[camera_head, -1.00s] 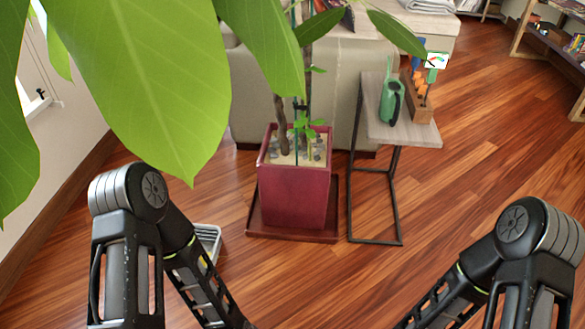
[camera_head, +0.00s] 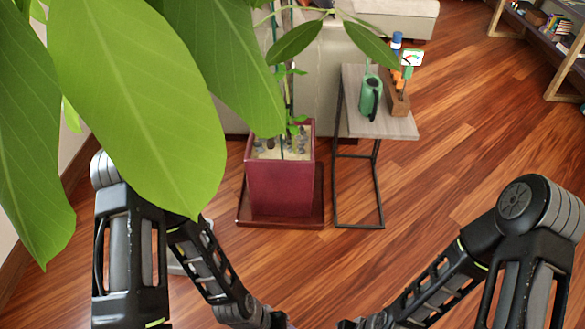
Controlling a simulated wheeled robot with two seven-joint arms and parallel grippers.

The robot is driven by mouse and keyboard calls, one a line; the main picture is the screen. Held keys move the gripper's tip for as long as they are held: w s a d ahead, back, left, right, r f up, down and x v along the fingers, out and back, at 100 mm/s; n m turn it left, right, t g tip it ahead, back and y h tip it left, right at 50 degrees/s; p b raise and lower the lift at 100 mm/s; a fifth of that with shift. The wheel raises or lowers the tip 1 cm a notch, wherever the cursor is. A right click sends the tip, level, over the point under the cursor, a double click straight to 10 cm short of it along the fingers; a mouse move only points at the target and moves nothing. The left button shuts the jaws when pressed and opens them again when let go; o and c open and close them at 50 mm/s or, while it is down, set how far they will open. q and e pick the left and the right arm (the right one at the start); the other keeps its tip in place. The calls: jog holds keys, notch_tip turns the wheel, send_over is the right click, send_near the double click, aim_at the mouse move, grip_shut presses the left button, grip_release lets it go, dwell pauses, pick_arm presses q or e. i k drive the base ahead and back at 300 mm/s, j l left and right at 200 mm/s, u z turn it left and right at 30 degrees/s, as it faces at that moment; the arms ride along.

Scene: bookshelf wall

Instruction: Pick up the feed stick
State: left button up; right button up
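A wooden holder (camera_head: 397,98) stands on the side table to the right of the plant. It holds several small upright items: a blue-topped one (camera_head: 396,42), an orange one (camera_head: 399,79) and a green one with a white dial card (camera_head: 412,58). I cannot tell for sure which of these is the feed stick. Both of my arms reach in toward the bottom middle of the view. Their grippers are below the bottom edge and not visible, well short of the table.
The side table (camera_head: 393,127) also bears a green watering can (camera_head: 370,97). A plant in a dark red pot (camera_head: 281,185) stands left of it; its large leaves (camera_head: 140,90) cover the upper left. A beige sofa (camera_head: 322,85) is behind. The wooden floor at right is clear.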

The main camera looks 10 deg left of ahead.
aim_at(400, 83)
jog(key=z, duration=1.3)
jog(key=i+z, duration=0.2)
jog(key=i, duration=0.85)
jog(key=i+z, duration=0.15)
jog(key=i, duration=0.65)
jog(key=i+j+z, duration=0.15)
jog(key=i, duration=0.6)
jog(key=i+u, duration=0.65)
jog(key=i+l+u, duration=0.2)
jog(key=i+u, duration=0.15)
jog(key=i+j+u, duration=0.25)
jog(key=i+u, duration=1)
jog(key=i+l+u, duration=0.2)
jog(key=i+u, duration=0.25)
jog(key=u, duration=2.25)
